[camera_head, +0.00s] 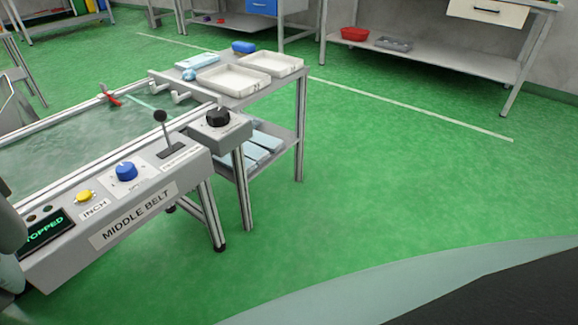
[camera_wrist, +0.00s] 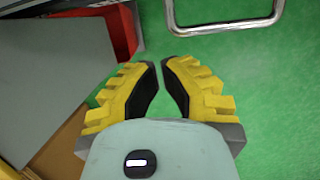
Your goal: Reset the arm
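My gripper (camera_wrist: 161,64) shows in the wrist view, with yellow ribbed fingers and black inner pads. The fingers lean toward each other, and a narrow gap with green floor showing through stays between the tips. Nothing is held between them. The grey-green wrist housing fills the bottom middle of that view. In the head view the gripper itself cannot be made out; a dark grey rounded shape at the left edge may be part of my arm.
The MIDDLE BELT control panel (camera_head: 127,214) and belt (camera_head: 60,150) stand at left, its display reading STOPPED. Beside it is a table with white trays (camera_head: 234,80). In the wrist view, a metal tube frame (camera_wrist: 225,28) lies ahead and a grey panel (camera_wrist: 55,75) at left. Green floor is open at right.

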